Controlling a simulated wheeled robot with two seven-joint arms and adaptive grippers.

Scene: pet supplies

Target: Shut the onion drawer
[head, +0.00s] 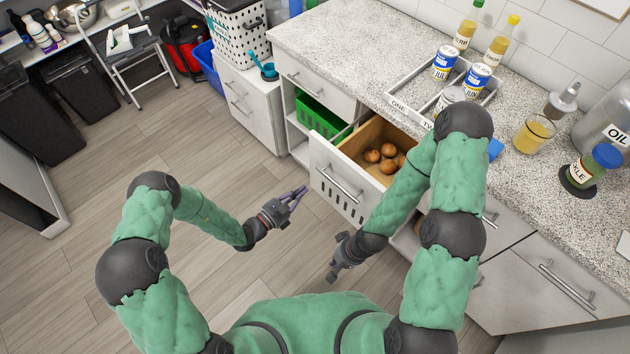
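The onion drawer (322,163) stands open, pulled out from the counter. Its pale front has a bar handle (341,183) and a row of slots low down. Several brown onions (372,156) lie inside on its wooden bottom. My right arm covers the drawer's right part. My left gripper (302,192) is just left of the drawer front, apart from the handle, with its fingers pointing toward the drawer. My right gripper (332,279) hangs in front of and below the drawer front, fingers pointing down. Neither gripper holds anything visible. The finger gaps are too small to judge.
A green basket (318,115) sits on an open shelf left of the drawer. A blue bin (207,67) and a red vacuum (184,42) stand far left. The wooden floor is clear.

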